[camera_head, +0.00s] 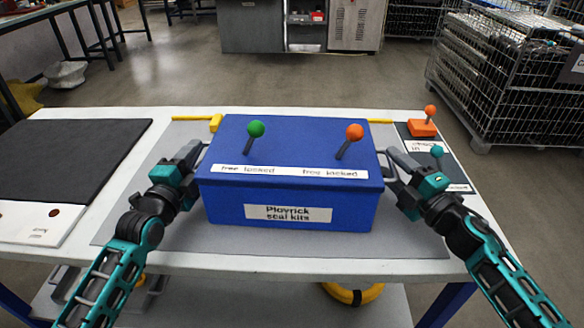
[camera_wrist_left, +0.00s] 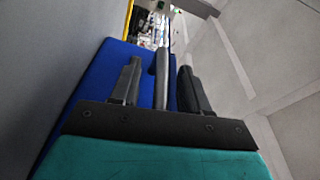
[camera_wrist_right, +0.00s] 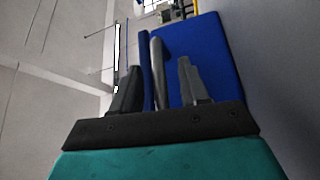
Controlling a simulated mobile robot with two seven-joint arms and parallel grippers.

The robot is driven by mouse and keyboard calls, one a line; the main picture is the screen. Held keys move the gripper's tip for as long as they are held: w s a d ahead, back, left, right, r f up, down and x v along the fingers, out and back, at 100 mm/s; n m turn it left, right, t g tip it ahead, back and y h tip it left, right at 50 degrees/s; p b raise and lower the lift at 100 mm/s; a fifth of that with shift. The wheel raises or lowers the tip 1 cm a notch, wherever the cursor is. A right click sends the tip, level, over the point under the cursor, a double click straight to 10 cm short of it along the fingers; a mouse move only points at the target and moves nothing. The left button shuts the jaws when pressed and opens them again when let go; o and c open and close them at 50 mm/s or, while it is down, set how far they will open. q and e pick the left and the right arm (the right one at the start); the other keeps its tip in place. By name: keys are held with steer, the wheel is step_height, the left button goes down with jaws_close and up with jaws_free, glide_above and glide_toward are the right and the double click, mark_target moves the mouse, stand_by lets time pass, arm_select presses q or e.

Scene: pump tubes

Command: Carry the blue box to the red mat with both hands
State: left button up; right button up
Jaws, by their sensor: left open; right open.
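The blue box (camera_head: 290,190) stands on a grey mat (camera_head: 130,215) on the white table, with a "Playrick seal kits" label on its front. Grey bar handles stick out at its sides. My left gripper (camera_head: 190,155) is at the left handle, which runs between its open fingers in the left wrist view (camera_wrist_left: 161,80). My right gripper (camera_head: 393,158) is at the right handle, which also lies between open fingers in the right wrist view (camera_wrist_right: 159,75). No red mat shows in these views.
Green (camera_head: 256,129) and orange (camera_head: 355,132) ball-topped levers stand on the box lid. A dark mat (camera_head: 70,160) lies at the left of the table. An orange-knobbed block (camera_head: 422,128) and a teal-knobbed lever (camera_head: 437,152) stand at the right. Wire cages (camera_head: 510,85) stand beyond.

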arm_select(q)
steer(key=shift+w, duration=0.2)
arm_select(e)
steer(key=shift+w+a, duration=0.15)
arm_select(q)
jaws_close()
arm_select(e)
jaws_close()
arm_select(q)
steer(key=shift+r, duration=0.1)
stand_by(0.8)
steer(key=shift+r, duration=0.3)
arm_select(e)
steer(key=shift+r, duration=0.25)
